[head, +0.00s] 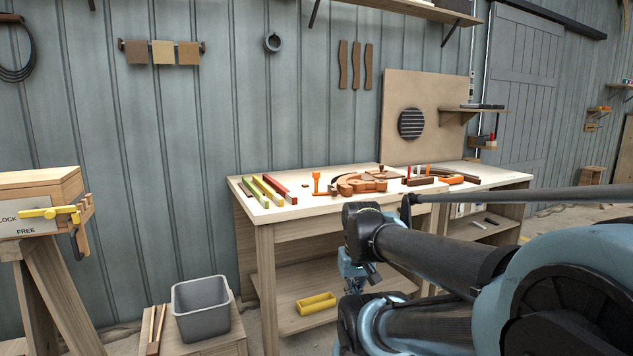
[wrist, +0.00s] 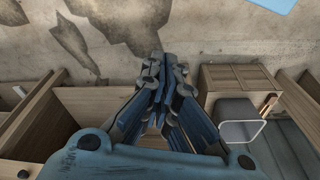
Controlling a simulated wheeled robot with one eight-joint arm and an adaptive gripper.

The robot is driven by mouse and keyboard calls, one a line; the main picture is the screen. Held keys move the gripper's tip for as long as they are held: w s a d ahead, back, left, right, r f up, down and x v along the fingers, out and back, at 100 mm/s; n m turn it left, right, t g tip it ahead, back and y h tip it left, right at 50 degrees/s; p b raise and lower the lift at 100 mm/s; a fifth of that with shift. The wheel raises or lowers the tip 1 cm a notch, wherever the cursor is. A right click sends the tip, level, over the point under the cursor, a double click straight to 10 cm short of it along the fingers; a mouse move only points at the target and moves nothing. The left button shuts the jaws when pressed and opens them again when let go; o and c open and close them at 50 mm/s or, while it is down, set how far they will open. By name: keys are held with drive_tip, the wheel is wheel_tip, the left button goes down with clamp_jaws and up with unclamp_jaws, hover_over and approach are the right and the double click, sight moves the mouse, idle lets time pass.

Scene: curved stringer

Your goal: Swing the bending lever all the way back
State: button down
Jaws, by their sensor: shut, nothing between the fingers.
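A curved wooden bending form (head: 360,185) lies on the workbench (head: 290,215) in the head view, with orange parts beside it. I cannot tell for sure which part there is the bending lever. A yellow lever (head: 45,212) sits on a wooden stand at the far left, beside the words LOCK and FREE. My gripper (head: 352,283) hangs low in front of the bench, partly hidden by my arm, apart from the form. In the wrist view my gripper (wrist: 168,62) is shut and empty, with bare floor beyond its tips.
Green, yellow and red strips (head: 272,188) lie at the bench's left end. A yellow tray (head: 315,303) is on the lower shelf. A grey bin (head: 201,308) stands on a low wooden stand and also shows in the wrist view (wrist: 237,122). A panel with a dark round disc (head: 411,124) stands behind.

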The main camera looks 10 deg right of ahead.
drive_tip(key=w+a+r+m+t+y, duration=0.2)
drive_tip(key=w+a+r, duration=0.15)
drive_tip(key=w, duration=0.45)
drive_tip(key=w+a+r+m+t+y, duration=0.1)
drive_tip(key=w+a+r+t+y, duration=0.15)
drive_tip(key=w+r, duration=0.45)
drive_tip(key=w+a+r+m+t+y, duration=0.2)
drive_tip(key=w+y, duration=0.1)
drive_tip(key=w, duration=0.7)
drive_tip(key=w+d+r+m+t+h, duration=0.1)
drive_tip(key=w+d+r+m+t, duration=0.3)
drive_tip(key=w+d, duration=0.4)
drive_tip(key=w+d+r+m+t+h, duration=0.15)
drive_tip(key=w+d+m+t, duration=0.3)
drive_tip(key=w, duration=0.55)
drive_tip(key=shift+m+y, duration=0.4)
drive_tip(key=shift+m, duration=0.05)
drive_tip(key=x, duration=1.3)
drive_tip(key=shift+w+d+r, duration=0.15)
drive_tip(key=shift+w+d, duration=0.1)
drive_tip(key=shift+d, duration=0.1)
drive_tip(key=shift+w+a, duration=0.1)
drive_tip(key=shift+w, duration=0.2)
